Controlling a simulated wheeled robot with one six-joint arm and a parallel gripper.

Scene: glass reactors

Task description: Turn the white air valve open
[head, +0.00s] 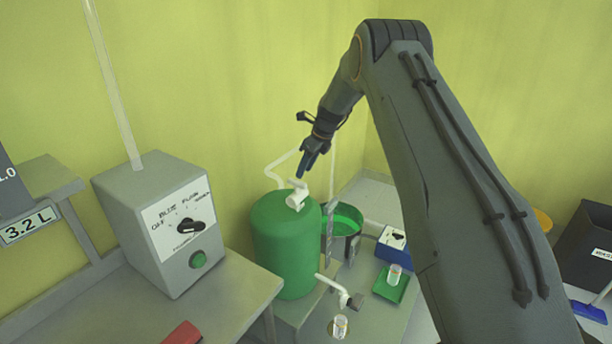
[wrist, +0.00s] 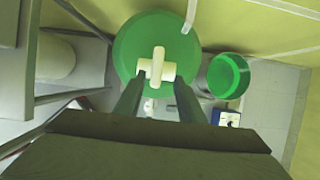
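The white air valve (head: 296,197) sits on top of the green tank (head: 282,245), with a white pipe rising behind it. In the wrist view the valve (wrist: 156,70) shows as a white body with a lever lying lengthwise in the picture, across the body. My gripper (head: 313,165) is just above the valve, pointing down at it. In the wrist view its two fingers (wrist: 158,92) are apart, with the near part of the valve showing between them. I cannot tell whether they touch it.
A grey control box (head: 165,222) with a black knob and green button stands on a bench at left. A green-lined bucket (head: 345,220) is right of the tank. A second tap (head: 338,290), a glass on a green tray (head: 391,284) and a blue box (head: 393,245) are lower right.

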